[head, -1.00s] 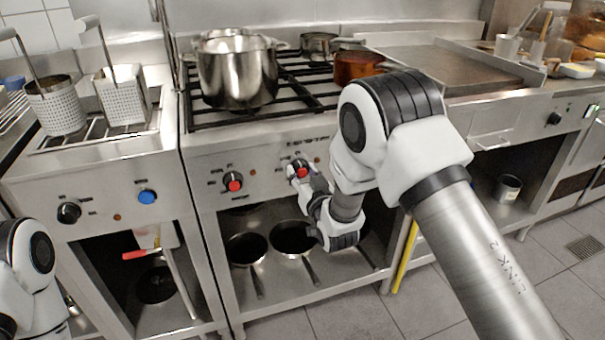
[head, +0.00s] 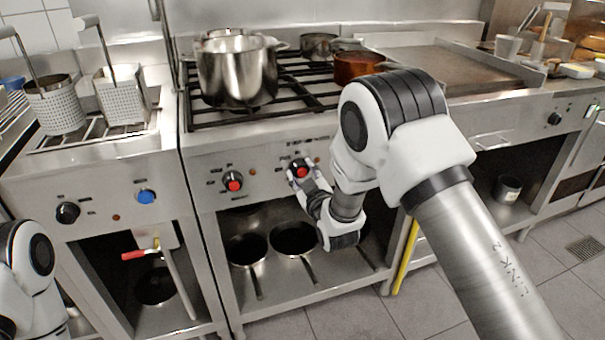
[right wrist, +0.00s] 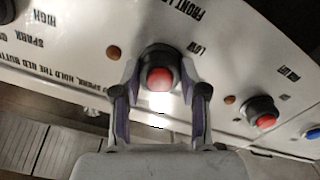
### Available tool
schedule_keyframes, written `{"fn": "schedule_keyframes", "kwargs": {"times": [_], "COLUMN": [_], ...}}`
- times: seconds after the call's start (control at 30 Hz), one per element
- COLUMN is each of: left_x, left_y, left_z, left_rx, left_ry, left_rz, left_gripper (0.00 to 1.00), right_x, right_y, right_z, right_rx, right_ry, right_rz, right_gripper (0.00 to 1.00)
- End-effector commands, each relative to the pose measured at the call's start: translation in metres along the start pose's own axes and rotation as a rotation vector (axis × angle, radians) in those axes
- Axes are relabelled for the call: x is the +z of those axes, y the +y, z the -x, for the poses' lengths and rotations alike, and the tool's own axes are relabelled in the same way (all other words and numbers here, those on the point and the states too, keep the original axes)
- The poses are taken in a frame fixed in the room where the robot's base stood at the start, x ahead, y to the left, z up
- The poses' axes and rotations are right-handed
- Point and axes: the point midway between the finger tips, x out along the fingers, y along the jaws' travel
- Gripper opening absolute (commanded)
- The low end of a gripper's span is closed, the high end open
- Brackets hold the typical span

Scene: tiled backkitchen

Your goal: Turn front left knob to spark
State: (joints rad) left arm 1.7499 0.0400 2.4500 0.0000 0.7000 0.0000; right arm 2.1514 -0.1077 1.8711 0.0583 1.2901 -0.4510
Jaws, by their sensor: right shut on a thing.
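The front panel of the stove carries two black knobs with red centre buttons. My right gripper (head: 302,174) is at the right one of these in the head view, the front left knob (head: 300,167). In the right wrist view the panel appears upside down, with part of a "FRONT L..." label beside this knob (right wrist: 159,80). The two fingers of my right gripper (right wrist: 160,92) stand on either side of it and are shut on it. The pointer of the knob cannot be made out. My left gripper is out of view; only part of the left arm shows.
The other red-buttoned knob (head: 232,181) is to the left, and it shows in the right wrist view (right wrist: 262,112). A steel pot (head: 236,75) and a copper pan (head: 357,66) stand on the burners. Pans lie on the shelf below.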

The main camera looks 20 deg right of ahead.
Motion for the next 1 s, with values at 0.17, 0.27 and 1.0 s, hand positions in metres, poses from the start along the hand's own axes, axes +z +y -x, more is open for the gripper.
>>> {"fn": "schedule_keyframes", "kwargs": {"times": [0.17,0.27,1.0], "left_x": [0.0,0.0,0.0], "left_y": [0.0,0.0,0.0], "left_z": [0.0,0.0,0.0], "left_rx": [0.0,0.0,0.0], "left_ry": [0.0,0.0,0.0], "left_rz": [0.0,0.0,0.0], "left_gripper": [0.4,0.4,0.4], "right_x": [0.0,0.0,0.0], "right_y": [0.0,0.0,0.0], "right_z": [0.0,0.0,0.027], "right_rx": [0.0,0.0,-0.001], "right_ry": [0.0,0.0,-0.002], "right_rz": [0.009,0.009,0.009], "right_gripper": [0.08,0.08,0.68]}}
